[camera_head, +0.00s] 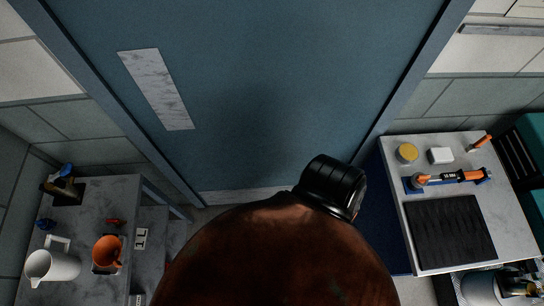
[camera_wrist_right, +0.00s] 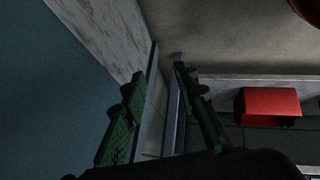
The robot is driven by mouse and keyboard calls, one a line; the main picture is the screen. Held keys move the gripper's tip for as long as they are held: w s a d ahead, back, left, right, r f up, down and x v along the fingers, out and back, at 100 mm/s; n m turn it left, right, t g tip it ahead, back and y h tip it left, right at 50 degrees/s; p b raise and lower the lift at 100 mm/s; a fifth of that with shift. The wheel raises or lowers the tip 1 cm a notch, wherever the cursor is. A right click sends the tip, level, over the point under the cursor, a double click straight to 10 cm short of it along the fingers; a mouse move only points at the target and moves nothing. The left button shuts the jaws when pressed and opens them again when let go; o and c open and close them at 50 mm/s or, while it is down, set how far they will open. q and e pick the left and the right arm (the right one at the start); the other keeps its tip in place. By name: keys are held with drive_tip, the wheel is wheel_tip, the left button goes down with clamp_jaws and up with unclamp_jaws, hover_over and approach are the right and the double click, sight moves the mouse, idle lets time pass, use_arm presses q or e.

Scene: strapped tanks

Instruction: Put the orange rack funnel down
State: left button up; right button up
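The orange funnel (camera_head: 107,248) stands on the left grey table (camera_head: 88,200), seen from above with its mouth upward. A dark piece shows beneath and around it; I cannot tell how it is seated. No gripper is near it in the head view. My right gripper (camera_wrist_right: 158,78) shows in the right wrist view with its two green-padded fingers apart and nothing between them. My left gripper is in neither view.
A white pitcher (camera_head: 52,266) stands left of the funnel, and a small white label (camera_head: 141,238) lies right of it. A large rusty brown dome (camera_head: 275,260) blocks the lower middle. The right bench (camera_head: 422,165) holds a dark mat (camera_head: 449,230). A red box (camera_wrist_right: 268,103) shows in the wrist view.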

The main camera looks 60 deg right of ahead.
drive_tip(key=s+d+f+m+g, duration=0.1)
drive_tip(key=s+f+m+g, duration=0.1)
drive_tip(key=s, duration=0.8)
drive_tip(key=s+d+f+m+g+h, duration=0.1)
drive_tip(key=s+f, duration=0.3)
drive_tip(key=s, duration=0.6)
drive_tip(key=s+d+f+m+g, duration=0.3)
drive_tip(key=s+f, duration=0.1)
drive_tip(key=s, duration=0.5)
drive_tip(key=shift+s+d+g+h, duration=0.15)
drive_tip(key=shift+s+g+h, duration=0.15)
drive_tip(key=shift+s, duration=0.1)
